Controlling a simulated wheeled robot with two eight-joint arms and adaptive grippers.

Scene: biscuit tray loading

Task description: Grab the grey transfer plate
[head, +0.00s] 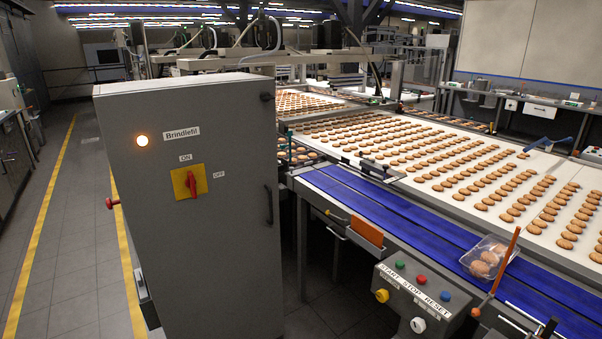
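I cannot make out a grey transfer plate for certain in the head view. A flat orange-brown piece (367,232) stands in a holder at the front side of the blue conveyor belt (400,222). A clear plastic tray (468,257) with a few biscuits sits on the belt at the right. Neither of my grippers shows in this view.
A tall grey cabinet (200,240) labelled "Brindlefil" with a red switch fills the left middle. A control box (420,293) with coloured buttons juts out at the front. Rows of biscuits lie on a white conveyor (500,228) behind. The aisle floor (75,240) at left is clear.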

